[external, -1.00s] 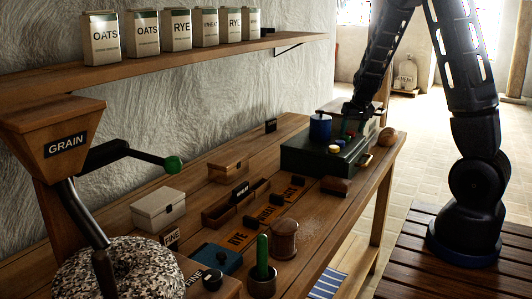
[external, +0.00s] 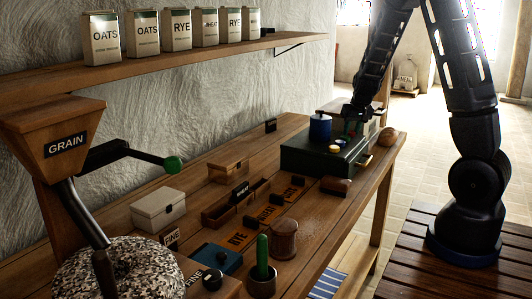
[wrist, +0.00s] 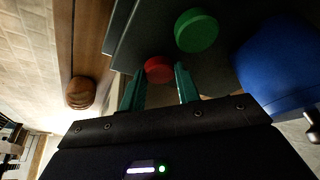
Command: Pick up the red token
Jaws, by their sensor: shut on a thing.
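The red token (wrist: 158,69) is a small round disc, seen in the wrist view between the tips of my gripper's two teal fingers (wrist: 160,84). My gripper (external: 353,126) is shut on it, above the dark green box (external: 318,160) at the far end of the bench in the external view. In that view the token is too small to make out clearly at the fingers. A green token (wrist: 197,31) lies beside it in the wrist view, apart from the fingers. A yellow token (external: 334,149) lies on the box top.
A blue jar (external: 320,127) stands on the box, close to my gripper; it also shows in the wrist view (wrist: 282,62). A round brown loaf-like thing (external: 387,136) sits at the bench end. A brown block (external: 336,186) lies in front of the box.

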